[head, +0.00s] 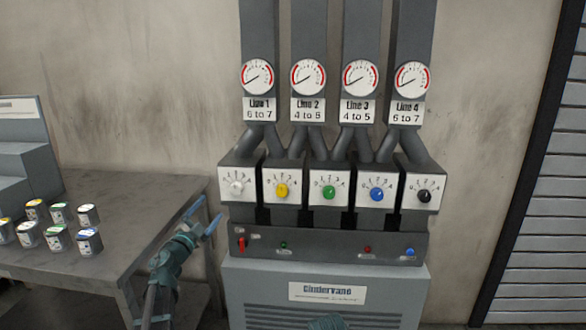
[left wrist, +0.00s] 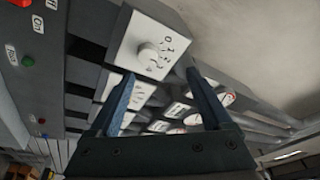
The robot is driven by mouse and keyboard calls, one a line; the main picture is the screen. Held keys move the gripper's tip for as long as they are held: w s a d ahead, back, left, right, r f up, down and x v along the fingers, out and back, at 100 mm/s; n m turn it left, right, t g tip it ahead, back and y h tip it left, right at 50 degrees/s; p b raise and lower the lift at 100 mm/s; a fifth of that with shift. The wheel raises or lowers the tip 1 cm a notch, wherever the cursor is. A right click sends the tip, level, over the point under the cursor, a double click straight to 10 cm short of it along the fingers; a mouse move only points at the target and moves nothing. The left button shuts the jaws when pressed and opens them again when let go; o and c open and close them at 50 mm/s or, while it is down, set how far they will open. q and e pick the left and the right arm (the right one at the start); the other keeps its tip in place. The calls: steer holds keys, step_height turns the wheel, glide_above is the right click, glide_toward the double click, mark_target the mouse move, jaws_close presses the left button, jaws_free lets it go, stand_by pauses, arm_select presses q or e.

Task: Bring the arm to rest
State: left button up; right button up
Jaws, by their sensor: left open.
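My left gripper (head: 211,207) is open and empty, in front of the lower left of the paint machine (head: 325,245). In the left wrist view the two blue fingers (left wrist: 163,75) stand wide apart, with the white knob (left wrist: 149,58) and its dial plate visible beyond them. In the head view that white knob (head: 236,187) is just up and right of the fingertips; the gripper holds nothing. A teal part, probably of my other arm, shows at the bottom edge; my right gripper is not seen.
Yellow (head: 281,190), green (head: 329,192), blue (head: 377,194) and black (head: 424,195) knobs follow to the right, under pressure gauges. A red switch (head: 241,244) sits below. A grey table (head: 130,205) with several small paint cans stands left, close to my left arm.

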arm_select(q)
step_height(320, 180, up, 4)
steer(key=d+n+y+p, duration=0.2)
steer(key=n+y+p, duration=0.2)
steer(key=n+y, duration=0.1)
steer(key=s+d+f+n+g+p, duration=0.1)
steer(key=s+d+f+g+p, duration=0.1)
steer(key=s+d+g+p, duration=0.3)
steer(key=s+d+f+n+g+p, duration=0.2)
steer(key=s+d+g+p, duration=0.4)
steer(key=s, duration=1.3)
steer(key=s+d+f+n+g+p, duration=0.2)
steer(key=s+d+g+p, duration=0.4)
steer(key=s+d+g, duration=0.3)
steer(key=s+d+f, duration=0.1)
steer(key=s+d, duration=0.2)
steer(key=s, duration=0.1)
steer(key=shift+d+f+y, duration=0.35)
steer(key=shift+y, duration=0.05)
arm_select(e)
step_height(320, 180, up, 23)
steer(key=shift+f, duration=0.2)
